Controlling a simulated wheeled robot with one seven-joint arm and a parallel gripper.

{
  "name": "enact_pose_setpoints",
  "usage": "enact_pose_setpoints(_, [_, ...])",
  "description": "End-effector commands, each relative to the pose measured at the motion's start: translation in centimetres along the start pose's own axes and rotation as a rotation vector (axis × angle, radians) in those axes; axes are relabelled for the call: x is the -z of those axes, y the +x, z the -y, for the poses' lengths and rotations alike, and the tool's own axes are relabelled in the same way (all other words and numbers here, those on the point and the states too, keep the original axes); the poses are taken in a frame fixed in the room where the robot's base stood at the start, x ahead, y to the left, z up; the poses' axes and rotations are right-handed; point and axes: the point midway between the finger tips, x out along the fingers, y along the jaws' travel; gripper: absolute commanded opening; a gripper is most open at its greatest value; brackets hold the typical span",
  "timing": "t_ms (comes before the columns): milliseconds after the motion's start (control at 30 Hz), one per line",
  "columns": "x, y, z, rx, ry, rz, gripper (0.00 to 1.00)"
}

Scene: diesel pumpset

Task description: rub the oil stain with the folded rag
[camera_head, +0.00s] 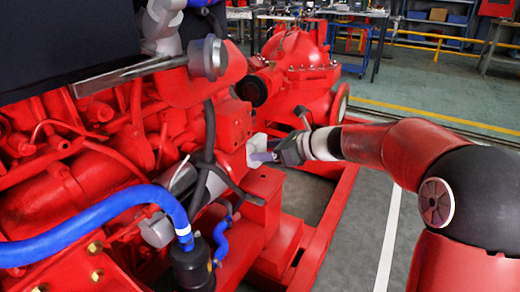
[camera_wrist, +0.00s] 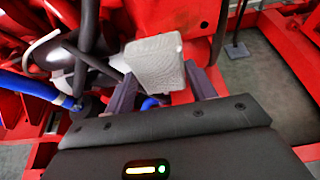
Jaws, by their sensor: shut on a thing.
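The folded rag (camera_head: 257,143) is a pale grey-white pad at the side of the red engine. It also shows in the wrist view (camera_wrist: 154,62), standing out beyond the fingertips. My gripper (camera_head: 268,156) is shut on the rag, with one finger on each side of it in the wrist view (camera_wrist: 160,88). The rag is close to the red engine block (camera_head: 233,124); whether it touches the surface I cannot tell. I cannot make out the oil stain in either view; the rag, gripper or engine parts may hide it.
A blue hose (camera_head: 110,211), dark hoses (camera_head: 209,130) and a black filter-like canister (camera_head: 191,264) lie left of and below my gripper. The red base frame (camera_head: 325,230) runs below. A red pump (camera_head: 300,65) stands behind. The grey floor (camera_head: 362,215) at right is open.

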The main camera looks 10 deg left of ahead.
Motion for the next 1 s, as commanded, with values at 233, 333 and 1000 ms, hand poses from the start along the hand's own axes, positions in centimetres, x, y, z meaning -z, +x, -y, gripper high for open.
enact_pose_setpoints(233, [0.0,-0.1,0.0,0.001,-0.001,0.0,0.23])
enact_pose_setpoints(333, [0.1,-0.3,0.1,0.002,0.0,0.0,0.23])
enact_pose_setpoints(1000, [1.1,-2.8,0.0,0.001,-0.001,0.0,0.23])
